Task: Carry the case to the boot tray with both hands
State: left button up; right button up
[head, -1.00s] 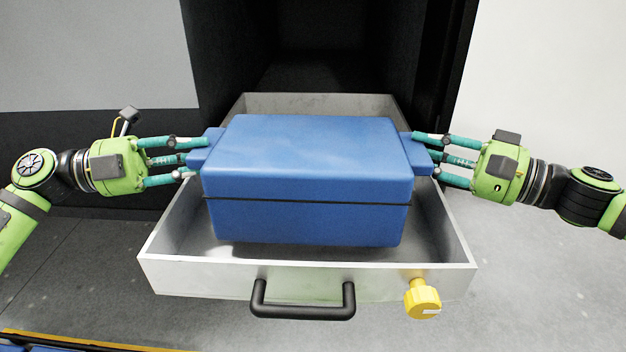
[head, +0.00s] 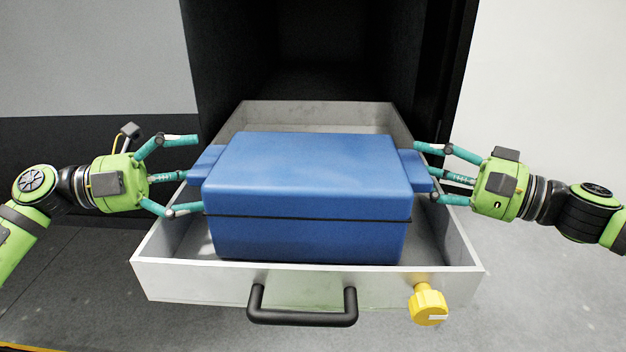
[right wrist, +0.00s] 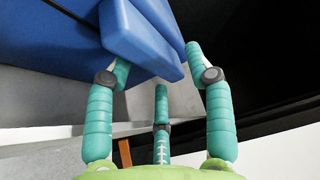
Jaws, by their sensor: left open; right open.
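The blue case (head: 306,185) sits in the grey boot tray (head: 200,280), closed, with a dark seam around it and a block-shaped handle on each side. My left gripper (head: 192,174) is open, its fingers spread around the case's left handle (head: 205,166). My right gripper (head: 428,172) is open, its fingers above and below the right handle (head: 415,170). In the right wrist view the right handle (right wrist: 145,45) lies between the spread fingers (right wrist: 158,72), and the case body (right wrist: 60,35) is behind it. The case's underside is hidden.
The tray is pulled out of a dark compartment (head: 330,60). Its front has a black bar handle (head: 302,318) and a yellow knob (head: 428,304) at the right. Bare tray floor shows around the case. Pale panels stand left and right of the compartment.

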pick_arm(q)
jog(key=v, duration=1.2)
pick_arm(e)
jog(key=shift+o, duration=0.4)
jog(key=o, duration=0.7)
jog(key=shift+o, duration=0.2)
jog(key=d, duration=0.7)
jog(key=shift+s, duration=0.15)
pick_arm(q)
jog(key=shift+s, duration=0.1)
